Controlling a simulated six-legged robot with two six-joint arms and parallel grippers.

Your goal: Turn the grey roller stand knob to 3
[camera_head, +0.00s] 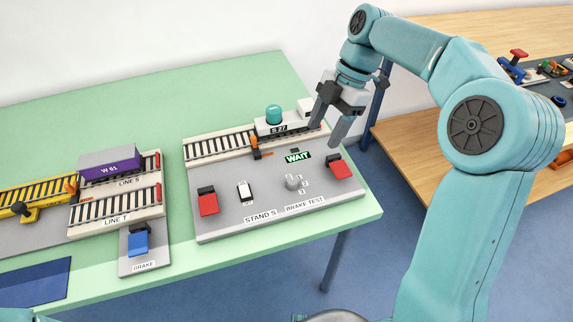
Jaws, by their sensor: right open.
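The grey knob (292,182) sits on the grey roller stand panel (226,220), above the "BRAKE TEST" label. Small number tags stand along its right side, with 3 the lowest; which one the knob points to is too small to tell. My right gripper (327,130) is open and empty, above and to the right of the knob, with its fingers pointing down near the panel's back right corner. It is apart from the knob. My left gripper is not in view.
The panel also has a red switch at left (208,202), a white switch (244,191), a red switch at right (340,168) and a green "WAIT" display (298,156). A wagon marked S 27 (277,129) stands behind. A purple wagon (109,162) stands left.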

